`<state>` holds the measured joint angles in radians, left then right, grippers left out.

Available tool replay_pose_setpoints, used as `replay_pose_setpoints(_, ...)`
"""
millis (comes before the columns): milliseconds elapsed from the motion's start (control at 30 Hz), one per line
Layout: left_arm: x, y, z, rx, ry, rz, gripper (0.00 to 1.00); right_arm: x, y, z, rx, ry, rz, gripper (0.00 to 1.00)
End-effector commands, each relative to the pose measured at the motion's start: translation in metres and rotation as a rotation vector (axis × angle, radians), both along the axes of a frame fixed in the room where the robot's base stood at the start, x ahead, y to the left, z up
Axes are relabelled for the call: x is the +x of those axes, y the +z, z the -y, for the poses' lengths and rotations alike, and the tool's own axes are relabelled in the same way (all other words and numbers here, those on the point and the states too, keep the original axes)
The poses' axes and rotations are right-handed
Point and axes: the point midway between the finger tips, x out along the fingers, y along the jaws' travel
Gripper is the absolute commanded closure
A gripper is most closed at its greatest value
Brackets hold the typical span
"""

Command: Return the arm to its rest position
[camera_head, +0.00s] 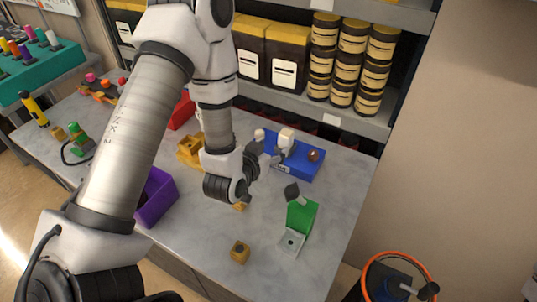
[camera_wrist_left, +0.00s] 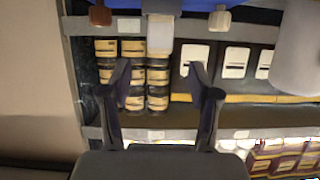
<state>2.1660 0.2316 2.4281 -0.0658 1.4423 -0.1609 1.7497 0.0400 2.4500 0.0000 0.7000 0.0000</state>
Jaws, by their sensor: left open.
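My left arm (camera_head: 140,130) comes in from the left and reaches over the grey table (camera_head: 330,200). My left gripper (camera_head: 268,150) hangs above the table, close to a blue block (camera_head: 305,166) that carries a pale part and a brown knob. In the left wrist view the two fingers (camera_wrist_left: 160,82) are spread, with nothing held between them. That view looks toward the shelf, which appears upside down. My right gripper is in neither view.
A green block (camera_head: 301,217) with a grey plate, a small yellow block (camera_head: 240,252) and a purple bin (camera_head: 156,198) are on the table. Shelves with striped jars (camera_head: 347,62) stand behind. An orange-rimmed bin (camera_head: 403,258) stands at lower right. The table's right part has free room.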

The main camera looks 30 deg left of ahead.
Motion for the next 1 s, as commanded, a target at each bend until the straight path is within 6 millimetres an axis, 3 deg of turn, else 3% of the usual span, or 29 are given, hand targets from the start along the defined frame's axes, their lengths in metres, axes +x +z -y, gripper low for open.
replay_pose_setpoints(167,-0.016,0.006,0.001,-0.001,0.000,0.000,0.38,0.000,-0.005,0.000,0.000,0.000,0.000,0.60)
replay_pose_setpoints(667,-0.016,0.009,0.001,0.000,0.000,0.001,0.38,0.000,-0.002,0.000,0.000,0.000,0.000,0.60)
replay_pose_setpoints(1000,-0.016,0.069,0.001,0.000,0.000,0.001,0.38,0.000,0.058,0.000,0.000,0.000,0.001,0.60)
